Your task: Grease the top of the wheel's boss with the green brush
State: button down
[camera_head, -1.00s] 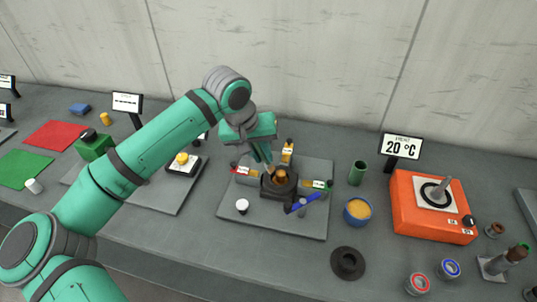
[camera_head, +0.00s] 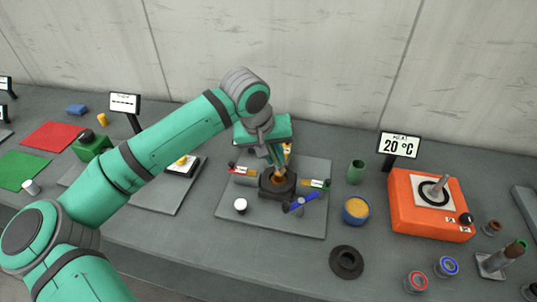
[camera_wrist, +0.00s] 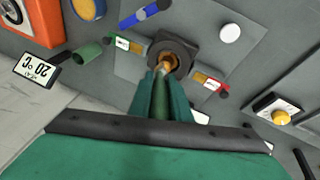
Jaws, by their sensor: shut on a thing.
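My gripper (camera_head: 277,157) is shut on the green brush (camera_wrist: 161,100), bristles pointing down. It hangs over the dark round housing (camera_head: 264,187) on the grey plate. In the wrist view the tan bristle tip (camera_wrist: 164,68) overlaps the housing's opening. A bronze-coloured wheel (camera_head: 279,181) shows inside the opening. Its boss is mostly hidden by the brush, and I cannot tell whether the bristles touch it. A blue tin of yellow grease (camera_head: 356,209) stands right of the plate, with a green cup (camera_head: 356,172) behind it.
Parts with red (camera_head: 232,167) and green (camera_head: 326,184) ends flank the housing; a blue-handled item (camera_head: 305,201) lies at its front right. A white knob (camera_head: 240,205) is on the plate. A black flanged disc (camera_head: 346,262) lies in front. An orange heater (camera_head: 412,218) stands at right.

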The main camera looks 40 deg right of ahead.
jog(key=shift+s+d+f, duration=0.15)
jog(key=shift+s+d, duration=0.2)
jog(key=shift+s, duration=0.3)
notch_tip(320, 180, up, 6)
jog(key=shift+w, duration=0.15)
dwell(0.3)
jog(key=shift+r, duration=0.25)
notch_tip(320, 180, up, 3)
jog(key=shift+f, duration=0.1)
dwell(0.3)
jog(key=shift+w+f, duration=0.1)
jog(key=shift+f, duration=0.05)
dwell(0.6)
